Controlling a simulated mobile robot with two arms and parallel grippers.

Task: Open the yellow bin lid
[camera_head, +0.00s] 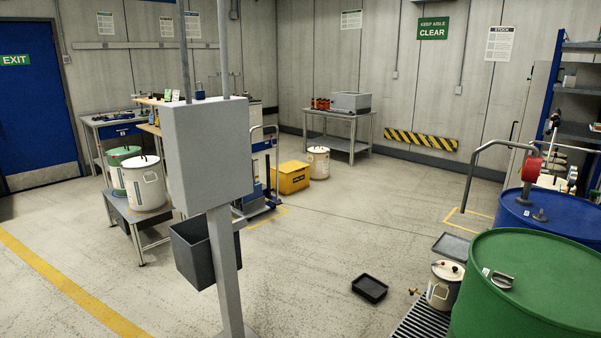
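The yellow bin (291,184) stands on the floor in the middle distance, near the back corner of the room. Its top (290,168) looks flat and yellow, and the lid appears closed. A small dark label shows on its front. The bin's left edge is close behind a blue trolley. Neither of my grippers is in view.
A blue trolley (258,201) and a white drum (318,163) flank the yellow bin. A green drum (530,290) blocks the right foreground. The central floor is mostly open.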

